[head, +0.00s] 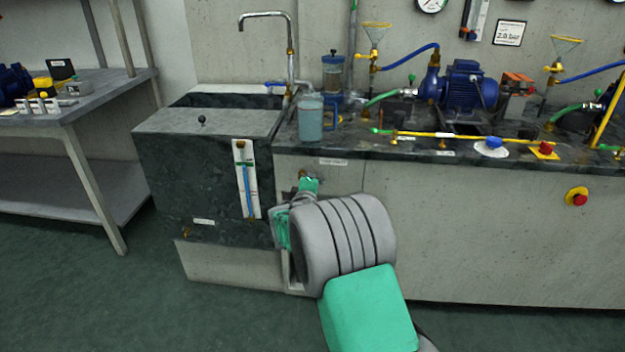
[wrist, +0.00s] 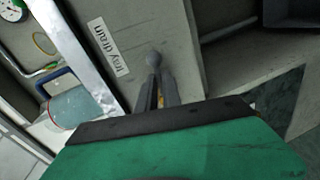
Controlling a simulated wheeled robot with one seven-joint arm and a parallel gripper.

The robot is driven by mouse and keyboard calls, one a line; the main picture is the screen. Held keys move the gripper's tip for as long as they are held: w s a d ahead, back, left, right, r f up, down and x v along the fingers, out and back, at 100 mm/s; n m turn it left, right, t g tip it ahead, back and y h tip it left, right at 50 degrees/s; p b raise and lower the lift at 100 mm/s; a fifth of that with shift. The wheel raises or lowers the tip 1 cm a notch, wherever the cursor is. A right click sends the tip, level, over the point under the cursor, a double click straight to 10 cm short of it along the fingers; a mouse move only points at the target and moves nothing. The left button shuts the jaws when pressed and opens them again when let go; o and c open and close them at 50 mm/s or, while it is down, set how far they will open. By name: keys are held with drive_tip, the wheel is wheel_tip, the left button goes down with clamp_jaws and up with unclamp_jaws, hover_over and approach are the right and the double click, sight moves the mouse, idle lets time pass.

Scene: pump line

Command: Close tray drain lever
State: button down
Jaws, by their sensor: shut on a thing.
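The tray drain lever (wrist: 154,58) shows in the wrist view as a dark rod with a rounded end at the front panel. My gripper (wrist: 158,92) is shut on it, with one finger on each side. A bit of brass (wrist: 160,102) shows between the fingers. A white label (wrist: 108,48) reading "tray drain" is on the panel beside the lever. In the head view, a brownish valve part (head: 302,174) shows just above my gripper (head: 306,186), under the bench edge. My arm and hand hide most of the lever there, and its exact angle cannot be told.
A dark tank (head: 190,195) with a level gauge (head: 246,180) stands close to the left of my gripper. The bench top (head: 430,152) overhangs above and holds a jar (head: 311,118) and pumps (head: 463,85). A red stop button (head: 578,198) is far right. The floor in front is clear.

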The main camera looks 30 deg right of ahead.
drive_tip(key=shift+r+n+p, duration=0.25)
drive_tip(key=shift+n+p, duration=0.05)
drive_tip(key=shift+n, duration=0.3)
drive_tip(key=c, duration=1.5)
unclamp_jaws()
drive_tip(key=shift+c, duration=0.2)
drive_tip(key=p+v, duration=0.1)
drive_tip(key=v, duration=0.6)
drive_tip(key=shift+s+a+p, duration=0.2)
drive_tip(key=shift+a+p, duration=0.15)
drive_tip(key=shift+p, duration=0.05)
